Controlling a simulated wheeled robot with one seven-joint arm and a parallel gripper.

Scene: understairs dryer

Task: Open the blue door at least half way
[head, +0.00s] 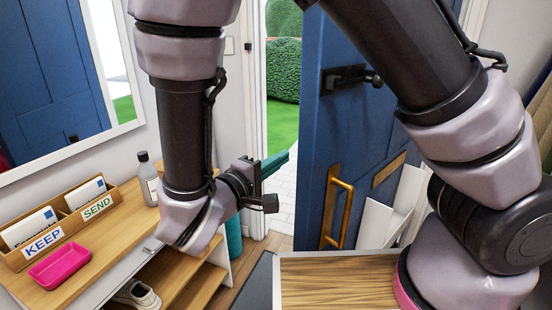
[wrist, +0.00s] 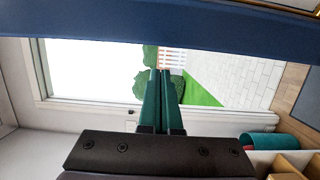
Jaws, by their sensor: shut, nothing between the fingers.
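The blue door (head: 330,130) stands ajar in the head view, with a gap at its left edge showing the garden. Its brass pull handle (head: 338,205) and a black lock (head: 345,80) are on the side facing me. My gripper (head: 290,152) has teal fingers and is at the gap, beside the door's free edge. Its fingers are shut and empty, and apart from the handle. In the wrist view the closed fingers (wrist: 161,75) point towards the outdoors, and the blue door (wrist: 150,25) crosses the top. I cannot tell whether the fingers touch the door.
A wooden bench (head: 80,275) with a KEEP/SEND letter box (head: 60,235), a pink tray (head: 62,262) and a bottle (head: 148,180) stands left. A teal bin (head: 234,240) is beside it; it also shows in the wrist view (wrist: 258,140). A wooden surface (head: 335,280) is front centre.

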